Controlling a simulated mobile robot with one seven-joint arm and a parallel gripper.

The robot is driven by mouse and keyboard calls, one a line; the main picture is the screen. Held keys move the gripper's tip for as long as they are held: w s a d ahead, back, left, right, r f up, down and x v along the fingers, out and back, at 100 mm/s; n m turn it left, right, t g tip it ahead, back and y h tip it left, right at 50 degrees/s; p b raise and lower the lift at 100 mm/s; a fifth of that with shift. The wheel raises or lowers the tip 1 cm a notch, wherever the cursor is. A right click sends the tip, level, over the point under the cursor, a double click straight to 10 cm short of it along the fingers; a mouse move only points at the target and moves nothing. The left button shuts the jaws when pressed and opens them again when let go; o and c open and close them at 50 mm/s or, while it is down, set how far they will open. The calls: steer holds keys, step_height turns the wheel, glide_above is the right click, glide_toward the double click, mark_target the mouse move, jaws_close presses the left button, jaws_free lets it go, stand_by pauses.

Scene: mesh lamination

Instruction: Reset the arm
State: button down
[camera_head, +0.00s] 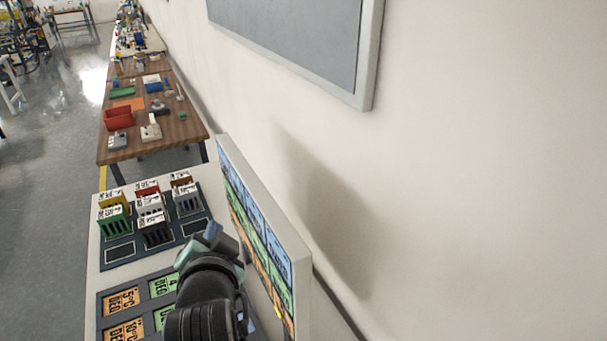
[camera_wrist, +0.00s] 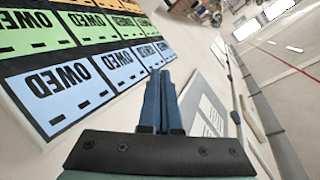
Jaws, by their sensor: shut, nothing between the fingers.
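My gripper (camera_wrist: 160,80) shows in the wrist view with its two blue-grey fingers together and nothing between them. In the head view my gripper (camera_head: 212,232) is above the white table, close to the upright board, partly hidden by my own dark wrist. The upright board (camera_head: 258,225) has rows of blue, green and orange labels. In the wrist view the board's labels (camera_wrist: 62,92) read "OWED" upside down, left of the fingers. I cannot tell how far the fingers are from the board.
A dark rack (camera_head: 120,247) with several coloured card holders stands on the white table. A mat (camera_head: 103,300) with orange and green labels lies nearer. A brown table (camera_head: 170,128) with a red bin (camera_head: 118,118) stands beyond. The wall (camera_head: 450,180) is close on the right; the floor (camera_head: 50,150) at left is open.

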steer(key=d+r+n+t+b, duration=0.2)
steer(key=d+r+t, duration=0.35)
steer(key=r, duration=0.65)
steer(key=s+d+r+n+t+h+b, duration=0.2)
steer(key=s+d+r+t, duration=0.2)
steer(key=r, duration=0.6)
steer(key=s+d+r+n+t+h+b, duration=0.1)
steer(key=s+d+r+t+h+b, duration=0.1)
steer(key=s+d+r+t, duration=0.2)
steer(key=s+d+r, duration=0.3)
steer(key=s+r, duration=0.2)
steer(key=r, duration=0.2)
steer(key=shift+s+r+n+t, duration=0.2)
steer(key=shift+s+n+t, duration=0.1)
steer(key=shift+n+t, duration=0.1)
